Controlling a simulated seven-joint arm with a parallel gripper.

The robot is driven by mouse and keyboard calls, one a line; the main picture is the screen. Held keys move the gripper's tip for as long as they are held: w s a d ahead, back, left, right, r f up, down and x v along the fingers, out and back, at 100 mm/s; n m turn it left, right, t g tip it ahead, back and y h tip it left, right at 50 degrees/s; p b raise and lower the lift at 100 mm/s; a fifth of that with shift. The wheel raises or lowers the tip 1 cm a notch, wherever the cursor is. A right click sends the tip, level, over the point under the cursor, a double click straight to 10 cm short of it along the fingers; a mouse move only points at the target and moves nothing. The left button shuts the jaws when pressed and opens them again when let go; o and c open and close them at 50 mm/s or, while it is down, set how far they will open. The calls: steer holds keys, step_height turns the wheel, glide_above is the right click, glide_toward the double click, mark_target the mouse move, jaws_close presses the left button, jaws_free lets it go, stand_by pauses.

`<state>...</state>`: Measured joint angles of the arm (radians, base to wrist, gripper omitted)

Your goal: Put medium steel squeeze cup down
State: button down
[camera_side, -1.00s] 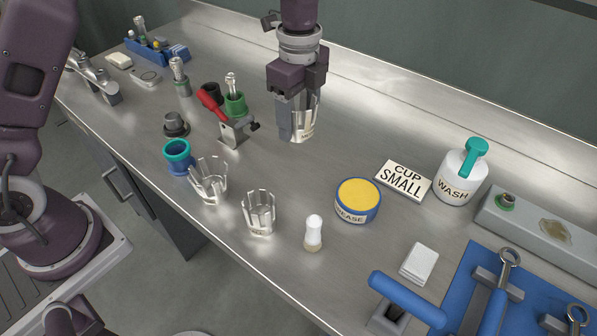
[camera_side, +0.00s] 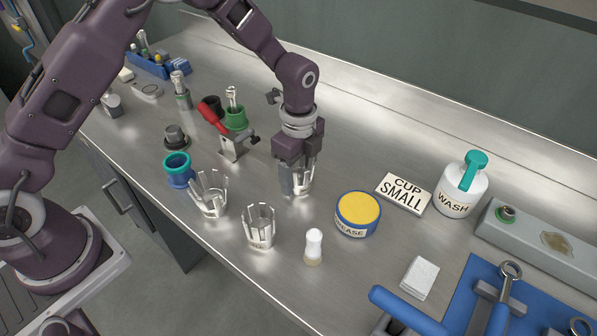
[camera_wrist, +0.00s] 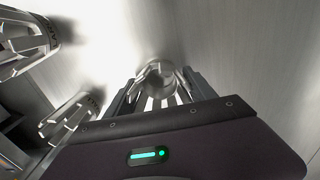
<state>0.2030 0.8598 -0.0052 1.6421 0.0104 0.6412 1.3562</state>
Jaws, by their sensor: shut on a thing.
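My gripper (camera_side: 299,184) is shut on a steel squeeze cup (camera_side: 305,178), a shiny cup with upright fingers. The cup is upright and low over the steel bench, behind the other two cups; I cannot tell whether its base touches. In the wrist view the held cup (camera_wrist: 157,76) sits between the two jaws. Two more steel cups stand on the bench near the front edge, one at left (camera_side: 210,196) and one nearer the middle (camera_side: 260,227). Both also show at the left of the wrist view.
A grease tin (camera_side: 358,213) stands right of the held cup, with a "CUP SMALL" sign (camera_side: 403,193) and a wash bottle (camera_side: 463,187) beyond. A red-handled clamp (camera_side: 233,140) is behind left. Bare bench surrounds the held cup.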

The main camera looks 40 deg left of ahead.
steer(key=shift+c, duration=1.5)
jaws_free()
steer(key=shift+f, duration=0.1)
steer(key=s+a+r+n+t, duration=0.1)
steer(key=s+a+r+n, duration=0.15)
steer(key=r, duration=0.75)
steer(key=s+a+r+n, duration=0.1)
steer(key=s+r+n, duration=0.15)
steer(key=r, duration=0.85)
steer(key=s+a+r+n+t, duration=0.2)
steer(key=s+n, duration=0.4)
steer(key=s, duration=0.5)
steer(key=s+a+r+n+t, duration=0.2)
steer(key=s+n, duration=0.5)
steer(key=s, duration=0.4)
steer(key=shift+s+a+r+t, duration=0.2)
steer(key=shift+a+r+t, duration=0.15)
steer(key=shift+a, duration=0.35)
